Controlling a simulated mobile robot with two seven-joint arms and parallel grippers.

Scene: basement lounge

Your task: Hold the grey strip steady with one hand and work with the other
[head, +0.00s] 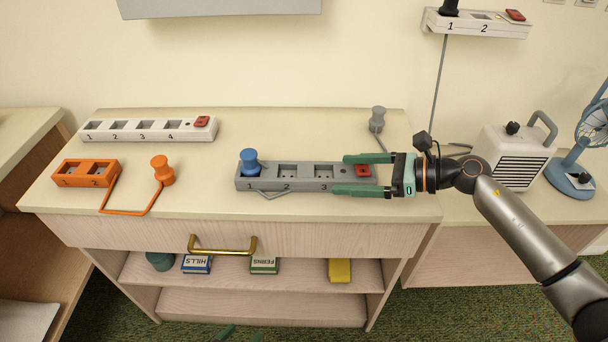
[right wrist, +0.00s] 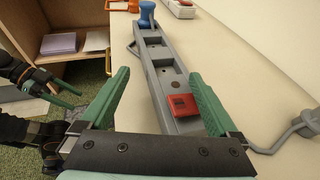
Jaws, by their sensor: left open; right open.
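The grey strip (head: 305,184) lies on the cabinet top, with numbered sockets and a red switch (head: 363,170) at its right end. A blue plug (head: 250,161) stands upright in socket 1; sockets 2 and 3 look empty. My right gripper (head: 339,174) is open, its green fingers on either side of the strip's switch end. The right wrist view shows the strip (right wrist: 155,75) running between the fingers, with a gap at the left finger; contact at the right one is unclear. My left gripper (head: 240,332) shows only as green fingertips at the bottom edge, low before the cabinet.
A white strip (head: 150,136) lies at the back left, an orange strip (head: 88,181) in front of it. An orange plug (head: 162,170) stands beside that. A grey plug (head: 378,117) stands behind my right gripper. The drawer handle (head: 222,252) juts out in front.

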